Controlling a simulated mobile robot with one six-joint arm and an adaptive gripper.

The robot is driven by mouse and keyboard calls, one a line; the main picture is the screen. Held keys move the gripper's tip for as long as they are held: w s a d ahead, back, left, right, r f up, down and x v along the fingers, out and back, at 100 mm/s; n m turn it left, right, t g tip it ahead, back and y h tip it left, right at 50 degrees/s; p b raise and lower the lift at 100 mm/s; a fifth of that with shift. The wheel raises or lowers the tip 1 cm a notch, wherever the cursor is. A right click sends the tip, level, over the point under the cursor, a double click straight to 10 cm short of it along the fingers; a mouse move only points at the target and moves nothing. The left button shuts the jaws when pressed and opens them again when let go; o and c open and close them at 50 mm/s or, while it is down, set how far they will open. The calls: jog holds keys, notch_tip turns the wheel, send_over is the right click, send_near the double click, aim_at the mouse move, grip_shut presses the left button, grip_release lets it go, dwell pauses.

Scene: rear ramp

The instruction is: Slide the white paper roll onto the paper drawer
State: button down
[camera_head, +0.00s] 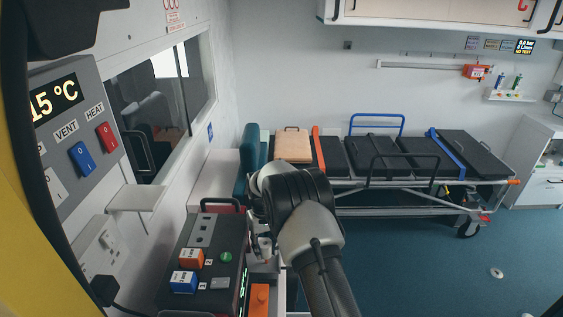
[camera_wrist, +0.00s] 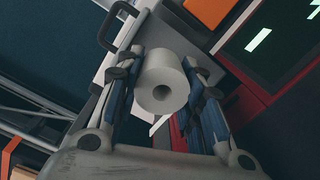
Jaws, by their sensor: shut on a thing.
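The white paper roll (camera_wrist: 165,82) is held between the two blue-padded fingers of my gripper (camera_wrist: 163,92) in the wrist view. A grey panel (camera_wrist: 207,68) lies behind the roll, beside a dark device with a lit screen; I cannot tell whether this panel is the paper drawer. In the head view my arm reaches down beside the black and red device (camera_head: 208,235), and my gripper is mostly hidden behind my arm there. I cannot tell if the roll touches anything beyond the fingers.
The device carries orange and blue blocks (camera_head: 184,281) on top. An orange block (camera_head: 260,297) sits at its lower right. A stretcher (camera_head: 390,160) with black pads stands behind my arm. A switch panel (camera_head: 80,135) and small shelf (camera_head: 137,198) are at left.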

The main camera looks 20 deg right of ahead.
jog(key=shift+w+d+f+b, duration=0.1)
jog(key=shift+w+f+b, duration=0.1)
jog(key=shift+f+b, duration=0.3)
jog(key=shift+w+d+f+b, duration=0.15)
jog(key=shift+f+b, duration=0.1)
jog(key=shift+f, duration=0.45)
jog(key=c, duration=1)
grip_release()
jog(key=shift+s+a, duration=0.1)
jog(key=shift+a, duration=0.05)
